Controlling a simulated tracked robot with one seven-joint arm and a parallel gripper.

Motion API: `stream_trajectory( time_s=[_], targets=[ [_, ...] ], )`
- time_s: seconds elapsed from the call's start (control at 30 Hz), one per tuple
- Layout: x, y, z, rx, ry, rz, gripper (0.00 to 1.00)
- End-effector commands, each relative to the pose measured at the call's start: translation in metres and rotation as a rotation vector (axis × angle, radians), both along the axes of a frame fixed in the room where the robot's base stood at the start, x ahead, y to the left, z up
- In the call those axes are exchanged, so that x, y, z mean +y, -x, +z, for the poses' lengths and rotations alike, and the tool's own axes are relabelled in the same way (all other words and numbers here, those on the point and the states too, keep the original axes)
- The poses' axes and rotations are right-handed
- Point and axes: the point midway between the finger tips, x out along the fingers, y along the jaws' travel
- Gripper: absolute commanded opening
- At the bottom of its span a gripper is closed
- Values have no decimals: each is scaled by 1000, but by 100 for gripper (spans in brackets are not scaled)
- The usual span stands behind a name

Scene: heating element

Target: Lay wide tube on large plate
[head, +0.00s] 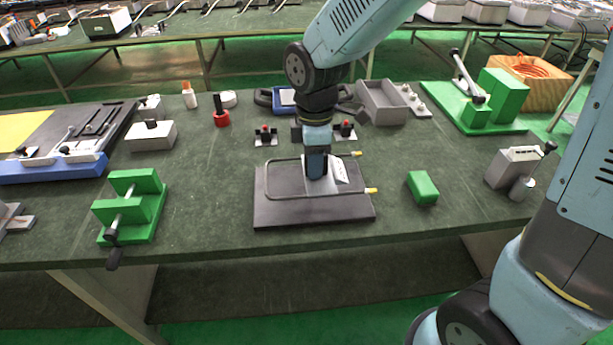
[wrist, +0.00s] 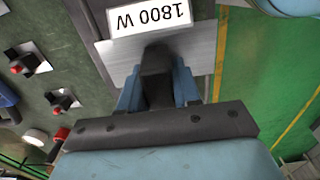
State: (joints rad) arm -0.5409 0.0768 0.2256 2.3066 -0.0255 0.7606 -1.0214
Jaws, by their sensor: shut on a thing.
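The large plate (head: 315,211) is a dark grey slab lying on the workbench near its front edge. The wide tube (head: 283,199) is a thin grey bent loop with yellow ends at its right, over the top of the plate. I cannot tell whether it touches the plate all along. A metal tag with a white label (head: 341,172) sits on the tube. In the wrist view the label (wrist: 150,17) reads "1800 W". My gripper (head: 317,172) points down and is shut on the tube's metal tag, also seen in the wrist view (wrist: 158,85).
A green block (head: 422,187) lies right of the plate. A green clamp fixture (head: 131,206) stands left. Small black holders with red knobs (head: 265,134) stand behind the plate, and a grey open box (head: 382,102) further back. Bare bench lies between the plate and the left fixture.

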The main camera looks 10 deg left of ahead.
Motion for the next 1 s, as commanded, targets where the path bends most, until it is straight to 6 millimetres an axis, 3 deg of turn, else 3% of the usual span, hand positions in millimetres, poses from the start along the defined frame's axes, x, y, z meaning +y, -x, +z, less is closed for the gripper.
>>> stream_trajectory(
  time_s=[0.2,0.4,0.67,0.9,1.0],
  targets=[
    [11,-19,-27,3,1,0,0],
    [17,-31,-42,0,0,0,0],
    [20,-37,-52,0,0,0,0],
    [20,-37,-81,1,0,0,0],
    [20,-37,-82,0,0,-1,0]
  ],
)
